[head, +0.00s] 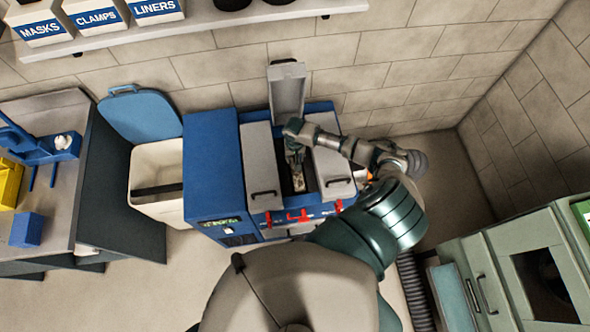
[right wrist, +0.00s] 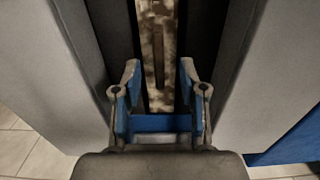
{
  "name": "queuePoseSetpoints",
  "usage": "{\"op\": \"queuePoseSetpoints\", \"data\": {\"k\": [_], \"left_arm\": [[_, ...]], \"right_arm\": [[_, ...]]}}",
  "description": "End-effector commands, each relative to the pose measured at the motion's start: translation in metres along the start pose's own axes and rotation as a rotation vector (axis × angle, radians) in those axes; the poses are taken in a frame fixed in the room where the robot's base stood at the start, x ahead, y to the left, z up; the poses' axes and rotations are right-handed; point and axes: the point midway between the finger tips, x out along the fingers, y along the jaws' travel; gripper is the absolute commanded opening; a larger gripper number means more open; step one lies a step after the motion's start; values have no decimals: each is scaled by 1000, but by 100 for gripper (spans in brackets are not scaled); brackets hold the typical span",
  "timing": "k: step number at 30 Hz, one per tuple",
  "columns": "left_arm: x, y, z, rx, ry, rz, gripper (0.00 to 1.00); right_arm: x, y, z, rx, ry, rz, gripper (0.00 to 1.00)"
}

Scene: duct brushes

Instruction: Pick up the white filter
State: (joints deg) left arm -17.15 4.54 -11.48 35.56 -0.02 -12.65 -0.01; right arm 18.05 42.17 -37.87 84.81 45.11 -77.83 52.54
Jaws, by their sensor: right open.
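A blue machine (head: 211,160) stands against the wall with its middle slot open and a grey lid (head: 287,92) raised behind it. Inside the slot sits a dirty, mottled off-white filter (head: 298,183), partly hidden by my gripper. It also shows in the right wrist view (right wrist: 155,35), with a dark bar along its middle. My right gripper (head: 296,160) points down into the slot above the filter. In the right wrist view its two fingers (right wrist: 159,75) are spread apart with nothing between them. My left gripper is not in view.
Grey panels (head: 262,165) flank the slot closely on both sides. Red handles (head: 297,216) line the machine's front. An open cream bin (head: 158,170) with a blue lid stands to the left. A green cabinet (head: 530,240) stands at the right.

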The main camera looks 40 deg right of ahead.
Motion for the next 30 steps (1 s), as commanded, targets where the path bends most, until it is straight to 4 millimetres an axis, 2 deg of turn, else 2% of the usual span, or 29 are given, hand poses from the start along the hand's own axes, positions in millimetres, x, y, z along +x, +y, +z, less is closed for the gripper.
{"op": "queuePoseSetpoints", "data": {"k": [4,12,13,17,18,30], "left_arm": [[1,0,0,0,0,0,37],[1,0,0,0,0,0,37],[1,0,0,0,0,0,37],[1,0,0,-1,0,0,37],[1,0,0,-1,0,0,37],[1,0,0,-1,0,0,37]], "right_arm": [[20,1,-1,0,-1,0,42],[24,2,-1,-1,0,-1,42],[24,2,-1,-1,0,-1,37],[24,2,-1,0,0,-1,4],[24,2,-1,0,0,-1,0],[23,1,-1,0,1,-1,0]]}}
